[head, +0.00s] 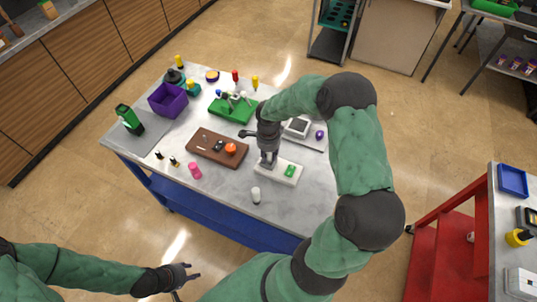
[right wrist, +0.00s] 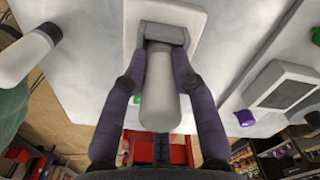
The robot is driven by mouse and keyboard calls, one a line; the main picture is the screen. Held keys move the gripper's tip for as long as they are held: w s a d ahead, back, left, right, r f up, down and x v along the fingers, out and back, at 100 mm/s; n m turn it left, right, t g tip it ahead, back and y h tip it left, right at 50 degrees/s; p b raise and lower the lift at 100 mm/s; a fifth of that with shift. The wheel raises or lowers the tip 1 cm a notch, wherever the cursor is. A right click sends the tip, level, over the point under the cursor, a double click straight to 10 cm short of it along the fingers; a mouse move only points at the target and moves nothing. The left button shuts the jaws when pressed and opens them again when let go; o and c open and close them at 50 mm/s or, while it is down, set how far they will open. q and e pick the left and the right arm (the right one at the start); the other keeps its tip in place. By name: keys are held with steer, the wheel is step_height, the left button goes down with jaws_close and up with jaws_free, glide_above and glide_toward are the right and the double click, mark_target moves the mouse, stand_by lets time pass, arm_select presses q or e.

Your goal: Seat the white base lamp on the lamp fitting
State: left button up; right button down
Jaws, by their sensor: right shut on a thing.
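My right gripper (right wrist: 160,78) is shut on a pale, whitish lamp (right wrist: 160,103), with one finger on each side of it. The lamp's far end is at the grey lamp fitting (right wrist: 165,35), which stands on a white plate (right wrist: 195,22). I cannot tell whether the lamp is seated or only overlaps the fitting in this view. In the head view the right gripper (head: 268,155) is right over the white plate (head: 280,174), hiding the lamp and most of the fitting. My left gripper (head: 183,280) is open and empty, off the table's near side.
Another white cylinder (head: 256,195) stands near the front edge. A brown tray (head: 210,157), a pink cylinder (head: 194,170), a green rack (head: 232,108), a purple bin (head: 168,100) and a white device (head: 298,126) are around.

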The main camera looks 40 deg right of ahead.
steer(key=shift+f+b, duration=0.25)
steer(key=shift+b, duration=0.25)
stand_by(0.6)
steer(key=c, duration=0.9)
jaws_free()
steer(key=shift+r, duration=0.1)
steer(key=shift+r+p, duration=2.1)
steer(key=shift+r, duration=2.35)
